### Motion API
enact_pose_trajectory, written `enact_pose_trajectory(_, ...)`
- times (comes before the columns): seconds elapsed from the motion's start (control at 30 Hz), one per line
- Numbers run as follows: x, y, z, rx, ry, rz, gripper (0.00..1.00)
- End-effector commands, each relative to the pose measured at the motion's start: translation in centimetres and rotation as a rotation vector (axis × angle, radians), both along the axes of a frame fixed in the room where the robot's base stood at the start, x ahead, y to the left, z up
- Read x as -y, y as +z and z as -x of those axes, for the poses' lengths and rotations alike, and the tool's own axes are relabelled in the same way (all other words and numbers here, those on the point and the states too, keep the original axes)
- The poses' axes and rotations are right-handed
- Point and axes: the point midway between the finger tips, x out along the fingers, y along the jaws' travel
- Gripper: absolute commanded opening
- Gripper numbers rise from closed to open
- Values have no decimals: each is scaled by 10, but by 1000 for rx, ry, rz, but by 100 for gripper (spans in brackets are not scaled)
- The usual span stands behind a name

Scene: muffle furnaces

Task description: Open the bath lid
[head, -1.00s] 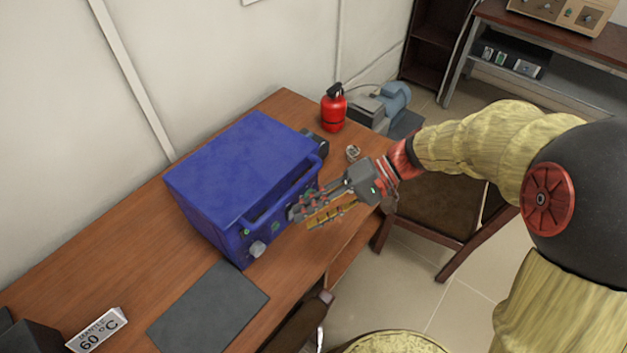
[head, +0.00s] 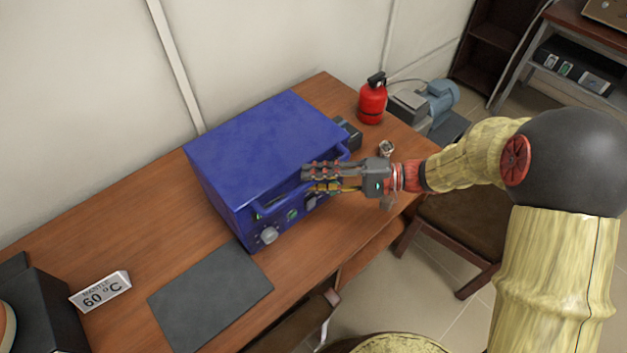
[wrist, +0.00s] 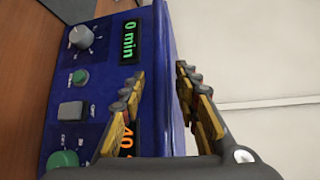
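The bath is a blue box (head: 225,195) on the wooden desk, and its flat blue lid (head: 265,135) is down. My gripper (head: 306,179) is at the front right of the lid, one finger above the edge and one below. In the wrist view its two fingers (wrist: 158,80) are apart, with the blue lid edge (wrist: 160,30) between them. I cannot tell whether either finger touches it. The front panel (wrist: 85,105) shows a knob, switches and a green "0 min" display.
A red extinguisher (head: 372,100) stands at the desk's far right, near a small metal object (head: 386,148). A grey mat (head: 210,298) and a "60 °C" sign (head: 100,291) lie to the front left. A chair (head: 465,225) stands beside the desk. The wall is behind the bath.

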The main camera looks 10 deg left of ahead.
Motion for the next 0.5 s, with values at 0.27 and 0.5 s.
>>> enact_pose_trajectory(0.27,-6,-1,1,-1,-1,0,32)
enact_pose_trajectory(0.5,-6,-1,1,-1,0,0,23)
